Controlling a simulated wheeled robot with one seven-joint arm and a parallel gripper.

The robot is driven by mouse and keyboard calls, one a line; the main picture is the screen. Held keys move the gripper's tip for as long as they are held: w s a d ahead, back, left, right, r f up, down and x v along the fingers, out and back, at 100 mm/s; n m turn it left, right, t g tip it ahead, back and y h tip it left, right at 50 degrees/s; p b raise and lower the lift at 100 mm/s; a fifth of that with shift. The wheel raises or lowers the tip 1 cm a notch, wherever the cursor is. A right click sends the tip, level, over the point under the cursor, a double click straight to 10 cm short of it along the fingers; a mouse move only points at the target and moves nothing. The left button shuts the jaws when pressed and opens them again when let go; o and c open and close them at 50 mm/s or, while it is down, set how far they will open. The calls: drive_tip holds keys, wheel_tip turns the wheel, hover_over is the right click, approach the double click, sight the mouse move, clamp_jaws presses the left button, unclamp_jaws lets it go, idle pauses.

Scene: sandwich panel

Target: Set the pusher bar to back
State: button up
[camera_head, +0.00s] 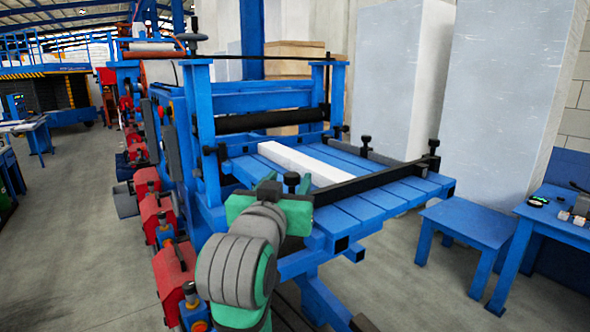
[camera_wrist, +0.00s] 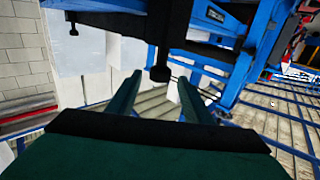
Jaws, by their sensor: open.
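The pusher bar (camera_head: 380,180) is a long black bar lying across the blue slatted table, near its front end. A black knob stands at each end: the near knob (camera_head: 291,179) and the far knob (camera_head: 434,147). A white strip (camera_head: 305,163) lies on the slats behind the bar. My green gripper (camera_head: 276,186) is at the near end of the bar, by the near knob. In the wrist view my gripper (camera_wrist: 159,79) is open, with the near knob (camera_wrist: 160,72) in line with the gap between its fingers. Whether they touch it I cannot tell.
A black roller (camera_head: 270,119) spans the blue frame behind the table. Another black knob (camera_head: 366,144) stands at the table's far side. A blue stool (camera_head: 465,218) and a blue workbench (camera_head: 560,225) are at right. Red motor units (camera_head: 172,265) line the left side.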

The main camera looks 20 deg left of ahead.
sight(293, 173)
drive_tip(key=w, duration=0.5)
drive_tip(key=w+a, duration=0.1)
drive_tip(key=w, duration=0.1)
drive_tip(key=shift+w, duration=0.15)
